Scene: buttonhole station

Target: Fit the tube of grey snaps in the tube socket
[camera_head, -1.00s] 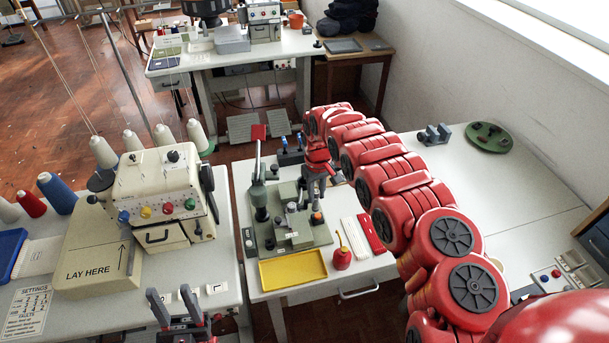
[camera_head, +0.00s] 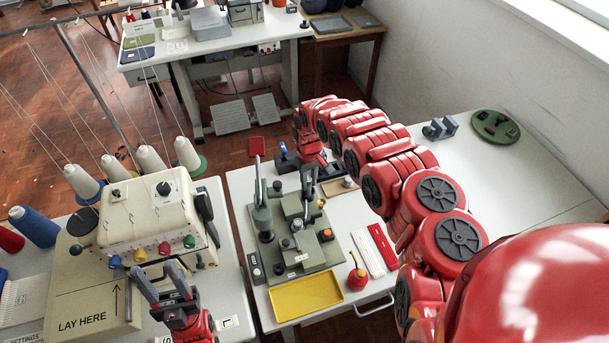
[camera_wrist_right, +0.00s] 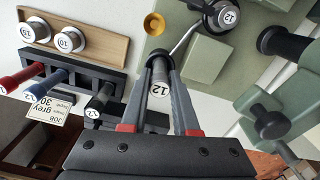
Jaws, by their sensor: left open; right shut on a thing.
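My right gripper (camera_wrist_right: 158,92) is shut on a dark grey tube (camera_wrist_right: 158,72) whose white end label reads 12. The tube stands beside the green press (camera_wrist_right: 205,62), near a bent metal rod. I cannot tell whether its far end touches anything, and no empty socket is clearly visible. In the head view my right gripper (camera_head: 309,188) is small, at the back right of the green press (camera_head: 318,254); the tube cannot be made out there. My left gripper (camera_head: 163,284) is open and empty, in front of the cream machine.
A dark rack (camera_wrist_right: 75,85) holds red, blue and black tubes beside a card reading "JOB grey 30". A wooden tray (camera_wrist_right: 85,22) with two round labelled pieces lies beyond it. A yellow tray (camera_head: 306,297) and red oiler (camera_head: 357,278) stand in front of the press.

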